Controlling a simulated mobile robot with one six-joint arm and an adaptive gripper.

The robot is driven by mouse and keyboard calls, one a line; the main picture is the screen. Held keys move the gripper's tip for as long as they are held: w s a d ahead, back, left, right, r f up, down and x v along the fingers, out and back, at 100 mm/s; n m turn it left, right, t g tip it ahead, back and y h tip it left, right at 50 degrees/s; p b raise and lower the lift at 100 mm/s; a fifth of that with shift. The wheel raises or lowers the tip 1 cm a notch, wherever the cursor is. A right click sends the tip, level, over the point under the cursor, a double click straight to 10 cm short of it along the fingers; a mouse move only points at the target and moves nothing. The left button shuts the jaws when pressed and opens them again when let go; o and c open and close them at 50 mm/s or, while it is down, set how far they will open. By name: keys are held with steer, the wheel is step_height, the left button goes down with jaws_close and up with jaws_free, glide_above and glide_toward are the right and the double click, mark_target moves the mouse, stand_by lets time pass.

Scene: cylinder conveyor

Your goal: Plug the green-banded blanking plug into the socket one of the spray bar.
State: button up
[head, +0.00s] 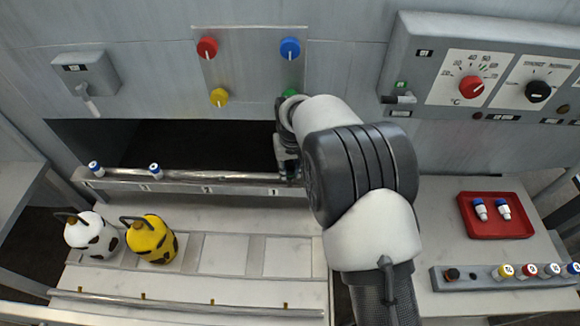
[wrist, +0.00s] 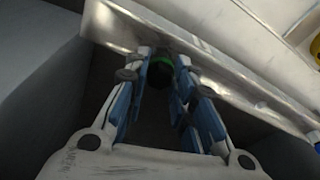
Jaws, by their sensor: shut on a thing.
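The spray bar (head: 225,177) runs along the front of the dark opening, with number labels on its face. The label 1 (head: 274,191) is near its right end, close to my gripper (head: 290,172). In the wrist view my gripper (wrist: 164,92) is shut on the green-banded blanking plug (wrist: 160,71); its dark end and green band show between the fingers. The spray bar (wrist: 215,68) crosses just beyond the fingertips there. Socket one is hidden by my gripper, and I cannot tell whether the plug is in it.
Two blue-and-white plugs (head: 155,171) stand at the bar's left part. A white can (head: 88,236) and a yellow can (head: 151,240) stand in front. A red tray (head: 497,232) holds two plugs, and a grey rack (head: 490,285) holds several at right. Knobs line the back wall.

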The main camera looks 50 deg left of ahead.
steer(key=shift+f+b, duration=0.65)
steer(key=shift+f, duration=0.6)
steer(key=o, duration=1)
steer(key=shift+o, duration=0.2)
step_height(320, 180, up, 12)
steer(key=d, duration=0.1)
steer(key=shift+s+d, duration=0.3)
steer(key=shift+s, duration=0.15)
steer(key=shift+f, duration=0.1)
